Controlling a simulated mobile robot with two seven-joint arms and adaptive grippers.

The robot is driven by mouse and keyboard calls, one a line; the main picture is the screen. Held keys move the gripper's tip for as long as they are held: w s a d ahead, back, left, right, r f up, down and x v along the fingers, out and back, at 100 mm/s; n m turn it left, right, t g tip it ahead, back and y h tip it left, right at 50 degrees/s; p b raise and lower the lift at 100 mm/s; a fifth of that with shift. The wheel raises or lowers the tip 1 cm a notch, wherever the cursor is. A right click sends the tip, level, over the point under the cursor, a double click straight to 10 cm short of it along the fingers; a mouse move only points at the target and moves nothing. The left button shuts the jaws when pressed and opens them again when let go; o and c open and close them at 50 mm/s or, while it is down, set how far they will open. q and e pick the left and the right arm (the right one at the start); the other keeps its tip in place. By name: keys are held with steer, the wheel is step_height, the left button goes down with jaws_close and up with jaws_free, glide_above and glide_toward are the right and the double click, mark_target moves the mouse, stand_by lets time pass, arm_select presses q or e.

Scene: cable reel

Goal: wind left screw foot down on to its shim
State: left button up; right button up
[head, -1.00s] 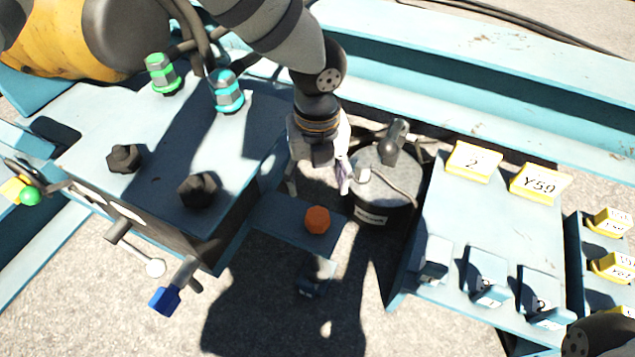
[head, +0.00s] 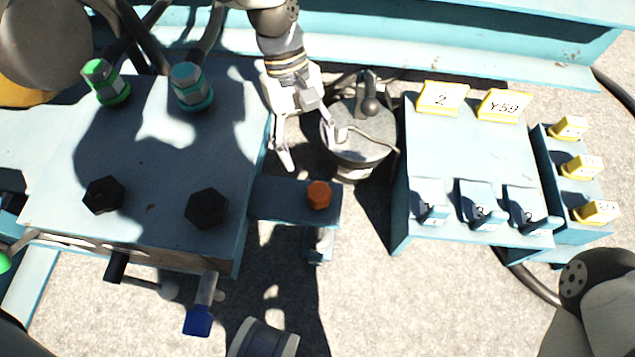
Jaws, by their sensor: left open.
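An orange hex head (head: 318,195) sits on a blue bracket (head: 272,200) that sticks out from the right side of a blue box. A blue-grey foot piece (head: 320,246) shows below the bracket near the ground. It looks like the screw foot, and I cannot make out a shim under it. My left gripper (head: 310,150) is open and empty, behind and above the orange head, apart from it. Its fingers point down toward the bracket, between the box and a round grey canister. My right gripper is out of view; part of my right arm shows at the lower right.
The blue box (head: 150,150) carries green, teal and black fittings. The grey canister (head: 358,130) with a handle stands right of my gripper. A blue stand (head: 470,150) with yellow tags and small blocks is farther right. Bare ground lies in front of the bracket.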

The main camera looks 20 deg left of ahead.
mark_target(319, 190)
arm_select(q)
steer(key=b+x, duration=0.3)
steer(key=x, duration=0.9)
steer(key=shift+b, duration=0.35)
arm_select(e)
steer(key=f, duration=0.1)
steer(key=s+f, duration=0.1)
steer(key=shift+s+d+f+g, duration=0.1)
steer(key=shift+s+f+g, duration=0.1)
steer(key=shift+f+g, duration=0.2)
arm_select(q)
steer(key=c, duration=1.1)
